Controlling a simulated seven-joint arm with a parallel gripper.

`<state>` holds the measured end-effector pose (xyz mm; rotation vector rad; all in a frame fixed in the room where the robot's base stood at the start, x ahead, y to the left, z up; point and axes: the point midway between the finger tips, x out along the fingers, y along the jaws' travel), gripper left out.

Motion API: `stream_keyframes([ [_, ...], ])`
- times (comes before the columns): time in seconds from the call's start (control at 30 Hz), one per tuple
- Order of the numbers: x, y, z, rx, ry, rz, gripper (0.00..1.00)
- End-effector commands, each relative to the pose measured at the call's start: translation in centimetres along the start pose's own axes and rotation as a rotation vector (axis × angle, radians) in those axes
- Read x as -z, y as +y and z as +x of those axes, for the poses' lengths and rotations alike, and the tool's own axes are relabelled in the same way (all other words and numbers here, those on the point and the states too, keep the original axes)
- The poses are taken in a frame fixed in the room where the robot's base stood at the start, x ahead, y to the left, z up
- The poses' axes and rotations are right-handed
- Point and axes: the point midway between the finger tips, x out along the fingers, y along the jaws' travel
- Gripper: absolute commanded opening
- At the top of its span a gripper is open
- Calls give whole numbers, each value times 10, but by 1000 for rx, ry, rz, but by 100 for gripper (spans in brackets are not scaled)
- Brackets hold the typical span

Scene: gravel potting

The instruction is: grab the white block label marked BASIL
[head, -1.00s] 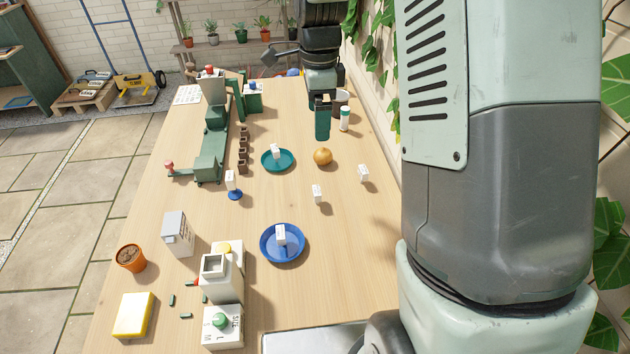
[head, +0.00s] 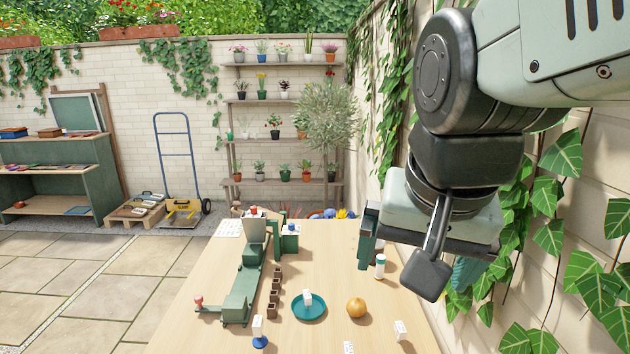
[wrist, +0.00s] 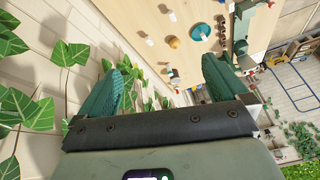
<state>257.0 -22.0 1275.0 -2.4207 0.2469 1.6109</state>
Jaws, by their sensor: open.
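Several small white block labels stand on the table. One label (head: 307,298) stands in the teal saucer (head: 319,314). Another label (head: 257,324) is on a small blue stand (head: 260,342). Two more labels, one at the right (head: 400,331) and one cut by the bottom edge (head: 348,347), are on bare wood. I cannot read which is marked BASIL. My gripper (wrist: 168,65) is open and empty, with teal fingers apart. In the head view it is raised at the right, near the wall. The wrist view shows the teal saucer (wrist: 196,30) and labels (wrist: 172,16) beyond the fingers.
A round orange-brown object (head: 357,308) sits right of the saucer. A green machine (head: 242,290) and a row of brown pots (head: 274,294) fill the left. Ivy wall (head: 560,230) borders the right.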

Motion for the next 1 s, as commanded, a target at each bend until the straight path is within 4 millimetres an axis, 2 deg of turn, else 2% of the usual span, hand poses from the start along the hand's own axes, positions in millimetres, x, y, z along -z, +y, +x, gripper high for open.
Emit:
stream_keyframes([
  [0.03,-13,5,-8,12,27,-67,100],
  [0.1,-27,10,-13,23,54,-158,100],
  [0.3,-48,17,-19,36,93,-304,100],
  [0.47,-50,18,-19,36,95,-321,100],
  [0.67,-49,18,-19,36,95,-318,72],
  [1.0,-44,16,-17,37,85,-296,72],
])
